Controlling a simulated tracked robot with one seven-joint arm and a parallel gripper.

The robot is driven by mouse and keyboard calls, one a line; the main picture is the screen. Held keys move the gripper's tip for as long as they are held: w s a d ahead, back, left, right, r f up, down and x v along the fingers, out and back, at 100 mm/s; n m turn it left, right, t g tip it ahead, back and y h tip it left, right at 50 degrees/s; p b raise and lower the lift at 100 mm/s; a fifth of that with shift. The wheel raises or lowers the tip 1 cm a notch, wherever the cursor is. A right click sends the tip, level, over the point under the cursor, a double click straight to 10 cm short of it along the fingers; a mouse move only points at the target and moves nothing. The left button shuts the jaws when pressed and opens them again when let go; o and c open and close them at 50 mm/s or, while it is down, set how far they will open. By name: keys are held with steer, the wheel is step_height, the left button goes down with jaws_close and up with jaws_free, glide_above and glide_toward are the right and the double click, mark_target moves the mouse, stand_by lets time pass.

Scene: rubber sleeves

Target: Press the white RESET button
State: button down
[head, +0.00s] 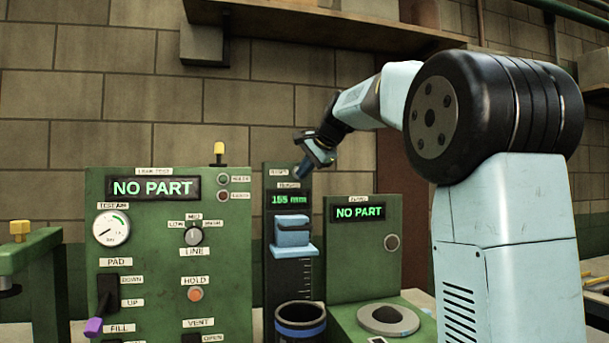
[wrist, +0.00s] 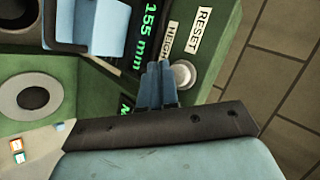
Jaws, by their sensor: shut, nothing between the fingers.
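The white RESET button (wrist: 183,75) shows in the wrist view as a pale round button in a ring, beside the RESET label (wrist: 199,30). I cannot tell whether the fingertips touch the panel. In the head view my gripper (head: 301,174) is in front of the gauge's top, above the green 155 mm display (head: 289,199), and the button cannot be made out there.
A light-blue gauge block (head: 292,232) juts out below the display. A green leak test cabinet (head: 165,225) stands at left and a green NO PART station (head: 362,250) at right. A dark cup (head: 300,318) stands in front of the gauge.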

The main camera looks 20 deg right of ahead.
steer(key=shift+w, duration=0.1)
stand_by(0.3)
steer(key=shift+w+r, duration=0.1)
steer(key=shift+w, duration=0.15)
steer(key=shift+w, duration=0.35)
stand_by(0.8)
steer(key=shift+s, duration=0.75)
steer(key=shift+s, duration=2.55)
